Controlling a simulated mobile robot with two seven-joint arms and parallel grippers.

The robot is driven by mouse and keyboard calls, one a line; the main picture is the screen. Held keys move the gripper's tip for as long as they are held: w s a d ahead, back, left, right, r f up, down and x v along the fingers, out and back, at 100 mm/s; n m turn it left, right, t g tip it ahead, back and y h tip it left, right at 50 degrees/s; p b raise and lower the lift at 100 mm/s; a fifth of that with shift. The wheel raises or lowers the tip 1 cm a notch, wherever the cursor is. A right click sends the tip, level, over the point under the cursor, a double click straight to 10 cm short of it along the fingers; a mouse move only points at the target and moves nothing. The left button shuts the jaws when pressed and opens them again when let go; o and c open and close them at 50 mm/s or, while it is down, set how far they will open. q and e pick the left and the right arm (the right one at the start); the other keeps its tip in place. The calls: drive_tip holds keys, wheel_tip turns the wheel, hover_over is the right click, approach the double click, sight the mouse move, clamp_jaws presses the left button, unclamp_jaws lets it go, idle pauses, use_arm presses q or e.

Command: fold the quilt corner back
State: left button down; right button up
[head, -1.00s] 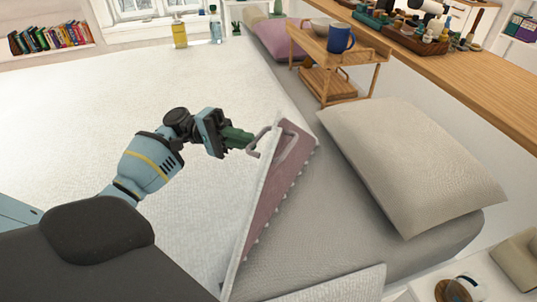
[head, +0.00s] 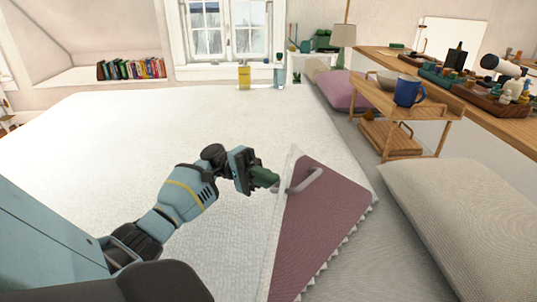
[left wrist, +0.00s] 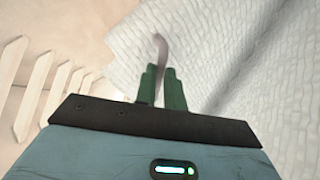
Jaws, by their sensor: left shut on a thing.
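The white quilt (head: 130,130) covers most of the bed. Its near right corner is turned up, and the mauve underside (head: 318,220) shows as a wide flap with a toothed edge. A grey loop handle (head: 306,180) sits near the top of the flap. My left gripper (head: 274,180) is at the flap's white edge, shut on the handle. In the left wrist view the green fingers (left wrist: 160,88) close around the grey loop (left wrist: 161,48), with white quilted cloth (left wrist: 245,35) beside it. My right gripper is not in view.
A beige pillow (head: 455,205) lies right of the flap on the grey sheet. A wooden bed tray (head: 395,100) with a blue mug (head: 408,91) stands beyond it. A yellow bottle (head: 244,76) stands past the far bed edge. A wooden counter (head: 480,98) runs along the right.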

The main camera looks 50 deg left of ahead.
use_arm(q)
drive_tip(key=shift+s+d+f, duration=0.1)
drive_tip(key=shift+d+f, duration=0.2)
drive_tip(key=shift+f, duration=0.2)
drive_tip(key=shift+s+d+f, duration=0.1)
drive_tip(key=shift+d+f, duration=0.15)
drive_tip(key=shift+f, duration=0.2)
drive_tip(key=c, duration=1.5)
unclamp_jaws()
drive_tip(key=shift+w+d+g, duration=0.15)
drive_tip(key=shift+w+g, duration=0.05)
drive_tip(key=shift+g, duration=0.2)
drive_tip(key=r, duration=0.4)
drive_tip(key=shift+s+d+p, duration=0.15)
drive_tip(key=shift+d+p, duration=0.05)
drive_tip(key=shift+p, duration=0.2)
drive_tip(key=s+d+r+p, duration=0.1)
drive_tip(key=s+d, duration=0.8)
drive_tip(key=s, duration=0.3)
drive_tip(key=shift+r, duration=0.4)
